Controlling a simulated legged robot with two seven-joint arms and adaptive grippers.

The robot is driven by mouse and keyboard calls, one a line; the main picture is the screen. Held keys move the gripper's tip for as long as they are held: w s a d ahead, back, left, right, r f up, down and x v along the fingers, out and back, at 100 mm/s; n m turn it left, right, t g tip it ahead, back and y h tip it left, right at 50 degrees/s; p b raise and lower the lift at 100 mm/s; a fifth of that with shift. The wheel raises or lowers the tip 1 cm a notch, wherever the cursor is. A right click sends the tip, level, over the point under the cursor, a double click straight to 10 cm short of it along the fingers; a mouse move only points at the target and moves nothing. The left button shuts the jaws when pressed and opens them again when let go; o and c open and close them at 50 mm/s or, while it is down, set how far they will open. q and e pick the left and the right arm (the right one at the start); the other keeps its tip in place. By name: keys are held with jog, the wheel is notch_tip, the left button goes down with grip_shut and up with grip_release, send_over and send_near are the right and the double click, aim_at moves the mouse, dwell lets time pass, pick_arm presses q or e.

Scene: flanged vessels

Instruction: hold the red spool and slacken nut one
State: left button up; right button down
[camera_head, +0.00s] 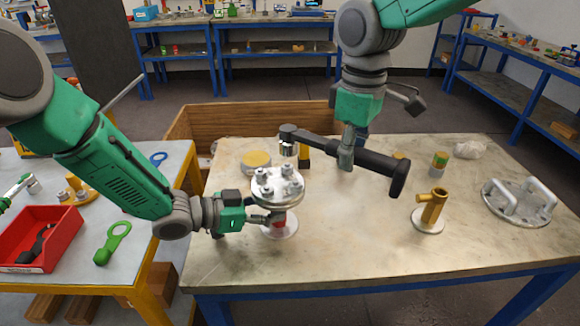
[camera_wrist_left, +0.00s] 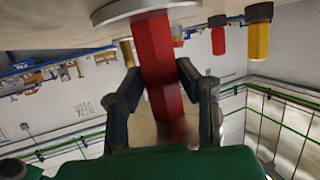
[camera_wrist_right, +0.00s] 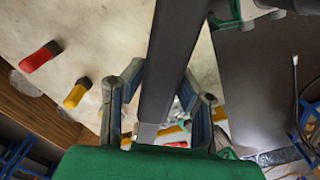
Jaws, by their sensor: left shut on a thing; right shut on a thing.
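The red spool (camera_head: 279,216) stands on the table under a silver round flange (camera_head: 277,186) with several nuts on top. In the left wrist view, its red body (camera_wrist_left: 158,65) lies between my fingers. My left gripper (camera_head: 264,218) is shut on it from the left. My right gripper (camera_head: 347,158) is shut on the dark handle of a wrench (camera_head: 378,166). The handle also runs between my fingers in the right wrist view (camera_wrist_right: 178,50). The wrench's socket end (camera_head: 288,149) is above or behind the flange; contact with a nut cannot be told. Nut one cannot be told from the others.
A brass fitting on a round base (camera_head: 433,210) and a silver plate with two handles (camera_head: 517,202) stand at the right. A yellow-topped tin (camera_head: 256,160) is behind the spool. The left bench holds a red bin (camera_head: 38,238) and a green wrench (camera_head: 112,243). The front middle is clear.

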pick_arm(q)
jog(key=o, duration=1.1)
jog(key=shift+d, duration=0.1)
